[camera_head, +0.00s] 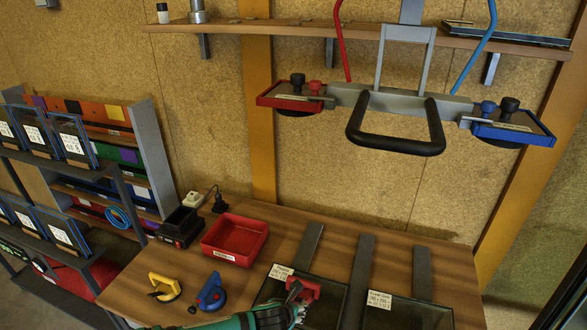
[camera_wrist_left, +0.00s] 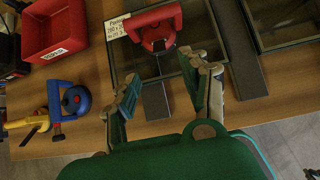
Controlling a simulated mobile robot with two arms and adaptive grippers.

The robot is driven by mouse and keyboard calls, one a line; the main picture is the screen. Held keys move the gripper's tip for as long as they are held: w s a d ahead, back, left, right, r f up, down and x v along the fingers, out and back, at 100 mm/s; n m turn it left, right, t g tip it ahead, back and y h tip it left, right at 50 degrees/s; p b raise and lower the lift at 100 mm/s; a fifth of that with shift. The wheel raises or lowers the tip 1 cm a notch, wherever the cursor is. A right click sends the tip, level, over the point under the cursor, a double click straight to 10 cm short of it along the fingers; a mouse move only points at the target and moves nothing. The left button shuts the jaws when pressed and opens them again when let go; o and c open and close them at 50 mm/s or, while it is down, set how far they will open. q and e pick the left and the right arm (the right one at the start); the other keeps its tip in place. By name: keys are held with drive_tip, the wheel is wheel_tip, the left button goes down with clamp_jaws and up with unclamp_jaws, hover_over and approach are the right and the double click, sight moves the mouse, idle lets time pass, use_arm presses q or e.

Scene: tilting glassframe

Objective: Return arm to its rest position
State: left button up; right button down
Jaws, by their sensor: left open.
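My left gripper (camera_head: 297,297) is at the bottom middle of the head view, with my green arm behind it. It is open, and in the left wrist view its two fingers (camera_wrist_left: 166,80) stand wide apart with nothing held between them. A red suction lifter (camera_head: 306,287) sits on the left glass pane, just beyond the fingertips. It also shows in the left wrist view (camera_wrist_left: 155,22), ahead of the open fingers. The fingers partly overlap the lifter in the head view, and I cannot tell whether they touch it. My right gripper is not in view.
A wooden table (camera_head: 285,222) bears a red bin (camera_head: 235,239), a yellow lifter (camera_head: 164,287), a blue lifter (camera_head: 211,292) and a second glass pane (camera_head: 405,316). A lifting frame with a black handle (camera_head: 395,147) hangs above. Shelves (camera_head: 105,170) stand left.

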use_arm(q)
drive_tip(key=s+d+r+n+g+h, duration=0.1)
drive_tip(key=s+d+r+n, duration=0.1)
drive_tip(key=s+n, duration=0.55)
drive_tip(key=s+d+r+n+g+h, duration=0.1)
drive_tip(key=s+d+r+n, duration=0.1)
drive_tip(key=s+n, duration=0.5)
drive_tip(key=s+a+r+n+g+y, duration=0.1)
drive_tip(key=s+a+n+y, duration=0.1)
drive_tip(key=s+a+n, duration=0.7)
drive_tip(key=s+a+r+n+g+y, duration=0.15)
drive_tip(key=s+a+n, duration=0.35)
drive_tip(key=a+n, duration=0.9)
wheel_tip(320, 180, down, 37)
drive_tip(key=s+g+b, duration=0.1)
drive_tip(key=s+b, duration=0.2)
drive_tip(key=b, duration=0.6)
drive_tip(key=s+a+f+b, duration=0.1)
drive_tip(key=s+f+b, duration=0.1)
drive_tip(key=s+f, duration=0.5)
drive_tip(key=s+a+f+g+b, duration=0.1)
drive_tip(key=s+a+f+b, duration=0.1)
drive_tip(key=s+f, duration=0.6)
wheel_tip(320, 180, down, 5)
drive_tip(key=shift+s+f+b, duration=0.15)
drive_tip(key=shift+s+b, duration=0.15)
drive_tip(key=shift+b, duration=0.2)
